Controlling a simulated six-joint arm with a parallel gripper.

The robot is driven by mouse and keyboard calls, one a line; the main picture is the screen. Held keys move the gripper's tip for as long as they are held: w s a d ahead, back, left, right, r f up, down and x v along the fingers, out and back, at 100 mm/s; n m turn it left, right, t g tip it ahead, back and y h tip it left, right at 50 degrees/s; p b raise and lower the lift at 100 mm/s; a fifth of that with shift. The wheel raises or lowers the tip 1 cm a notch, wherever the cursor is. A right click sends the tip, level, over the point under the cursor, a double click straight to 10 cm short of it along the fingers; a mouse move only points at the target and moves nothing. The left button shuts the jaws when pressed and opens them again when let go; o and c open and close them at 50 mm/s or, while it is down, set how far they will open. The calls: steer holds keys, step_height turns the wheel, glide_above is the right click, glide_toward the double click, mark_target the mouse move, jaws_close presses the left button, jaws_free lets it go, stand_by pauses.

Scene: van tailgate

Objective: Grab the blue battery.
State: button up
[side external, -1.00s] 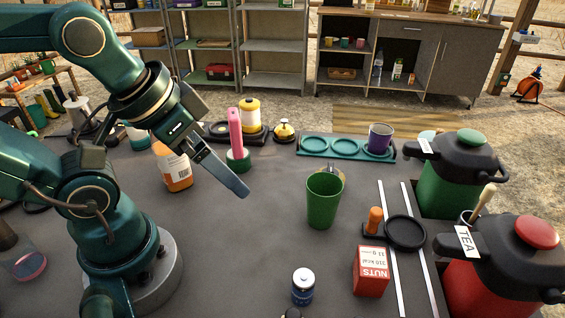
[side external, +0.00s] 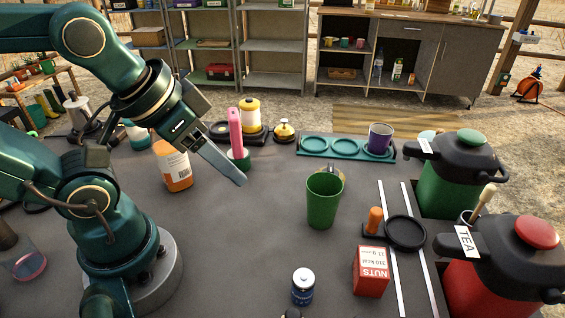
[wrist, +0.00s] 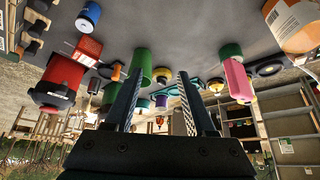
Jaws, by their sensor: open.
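The blue battery (side external: 303,287) stands upright on the grey tabletop near the front middle, a blue cylinder with a white top. In the wrist view a blue cylinder (wrist: 88,16) shows at the top left and looks like the same battery. My gripper (side external: 240,181) is raised above the table, behind and left of the battery and well apart from it. In the wrist view my gripper (wrist: 157,98) has its two fingers spread with nothing held between them.
A green cup (side external: 323,201) stands between my gripper and the right side. An orange-labelled bottle (side external: 175,168) and a pink object (side external: 235,128) are near my arm. Table left of the battery is clear.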

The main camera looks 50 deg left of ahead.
steer(key=w+a+r+m+t+y, duration=0.25)
steer(key=w+r+m+t, duration=0.25)
steer(key=w, duration=0.5)
steer(key=w+d+f+m+t+h, duration=0.1)
steer(key=w+d+f+m+h, duration=0.25)
steer(key=w+m+h, duration=0.2)
steer(key=m+g+h, duration=0.5)
steer(key=g+h, duration=0.4)
steer(key=h, duration=0.1)
glide_toward(304, 277)
steer(key=x, duration=0.5)
steer(key=shift+w+f, duration=0.1)
steer(key=shift+f, duration=0.5)
steer(key=shift+x, duration=2.45)
steer(key=shift+c, duration=0.3)
jaws_close()
